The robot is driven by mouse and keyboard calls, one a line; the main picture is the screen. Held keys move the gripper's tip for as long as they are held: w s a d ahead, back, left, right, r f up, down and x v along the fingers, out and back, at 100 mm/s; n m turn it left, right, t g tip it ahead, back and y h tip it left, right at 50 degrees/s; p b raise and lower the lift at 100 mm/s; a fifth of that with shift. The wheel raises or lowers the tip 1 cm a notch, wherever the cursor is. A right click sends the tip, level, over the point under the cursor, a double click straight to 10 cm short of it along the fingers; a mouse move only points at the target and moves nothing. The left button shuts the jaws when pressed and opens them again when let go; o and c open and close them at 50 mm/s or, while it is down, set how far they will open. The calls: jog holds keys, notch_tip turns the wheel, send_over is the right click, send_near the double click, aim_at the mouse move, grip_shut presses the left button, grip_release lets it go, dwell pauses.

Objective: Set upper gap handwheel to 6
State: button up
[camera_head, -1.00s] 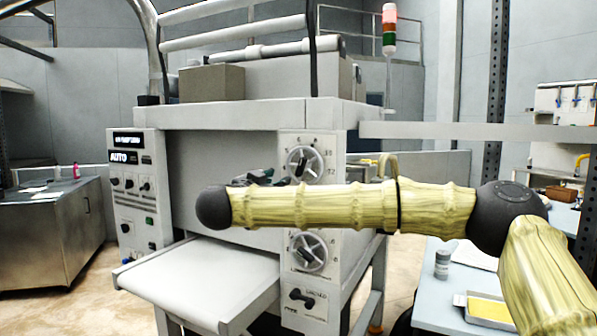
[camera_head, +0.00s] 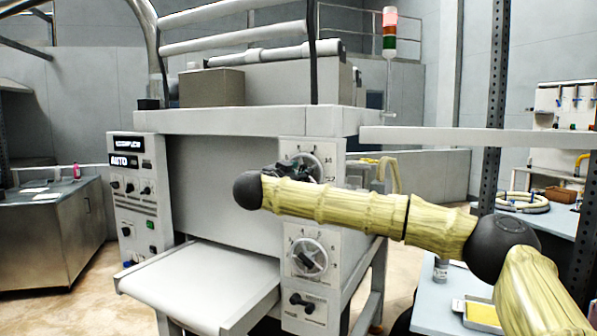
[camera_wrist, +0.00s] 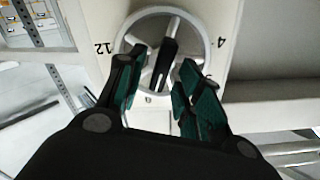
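The upper gap handwheel (camera_head: 322,158) is a pale ring with spokes on the machine's front panel, partly hidden by my gripper and arm. In the wrist view the handwheel (camera_wrist: 204,32) is near the top middle, with a dark grip bar (camera_wrist: 165,62) across it and upside-down numbers 12 at left and 4 at right. My gripper (camera_wrist: 163,68) is open, its green-padded fingers on either side of the bar. I cannot tell whether they touch it. In the head view my gripper (camera_head: 290,172) is at the upper wheel. The wheel's setting cannot be read.
A lower handwheel (camera_head: 292,247) with a dark knob sits below my arm, above a small dark switch (camera_head: 302,302). A white conveyor table (camera_head: 200,285) extends at the front left. A control panel (camera_head: 136,195) stands left. A blue-grey bench (camera_head: 440,308) is at right.

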jog(key=shift+w, duration=0.25)
grip_shut()
